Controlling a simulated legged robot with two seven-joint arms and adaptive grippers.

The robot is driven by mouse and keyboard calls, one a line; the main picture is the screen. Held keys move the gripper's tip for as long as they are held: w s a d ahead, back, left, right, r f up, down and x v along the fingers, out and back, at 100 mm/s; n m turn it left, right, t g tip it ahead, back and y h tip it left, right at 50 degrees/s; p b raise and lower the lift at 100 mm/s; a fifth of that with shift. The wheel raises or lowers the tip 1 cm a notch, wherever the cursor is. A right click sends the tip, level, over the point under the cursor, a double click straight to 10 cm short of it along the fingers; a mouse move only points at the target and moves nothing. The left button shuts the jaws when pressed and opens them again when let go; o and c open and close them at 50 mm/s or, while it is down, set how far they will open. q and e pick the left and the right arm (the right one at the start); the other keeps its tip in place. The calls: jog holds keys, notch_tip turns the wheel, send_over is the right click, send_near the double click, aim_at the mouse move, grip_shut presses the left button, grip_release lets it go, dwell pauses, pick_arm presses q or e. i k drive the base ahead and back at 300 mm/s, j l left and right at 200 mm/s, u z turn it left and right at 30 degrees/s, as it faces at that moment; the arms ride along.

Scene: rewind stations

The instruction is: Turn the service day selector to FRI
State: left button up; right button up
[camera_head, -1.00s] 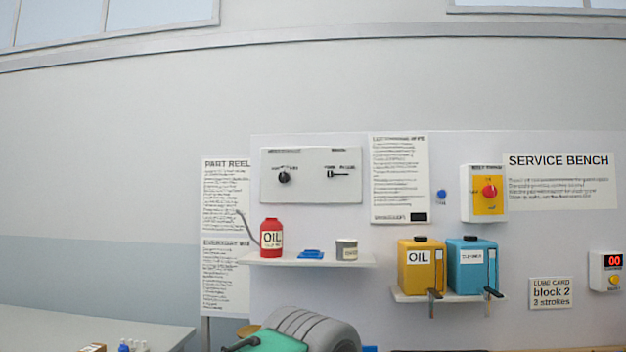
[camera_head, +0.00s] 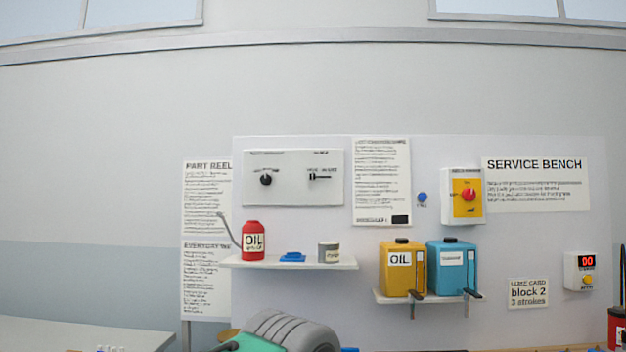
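A white panel (camera_head: 293,192) on the board carries a round black knob (camera_head: 266,179) at its left and a small black slider or lever (camera_head: 318,177) at its right. The lettering around the knob is too small to read, so I cannot tell which panel control is the service day selector or what day it points to. A red rotary knob (camera_head: 468,195) sits on a yellow plate in a white box further right; its labels are also unreadable. Neither of my grippers shows in the head view.
A shelf (camera_head: 340,263) below the panel holds a red oil can (camera_head: 253,241), a blue item (camera_head: 292,257) and a grey tin (camera_head: 328,252). A lower shelf holds yellow (camera_head: 402,268) and blue (camera_head: 451,268) containers. A grey-and-green machine (camera_head: 285,333) stands at the bottom. A table (camera_head: 80,335) is at left.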

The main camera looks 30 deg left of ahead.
aim_at(265, 179)
jog(key=u, duration=1.35)
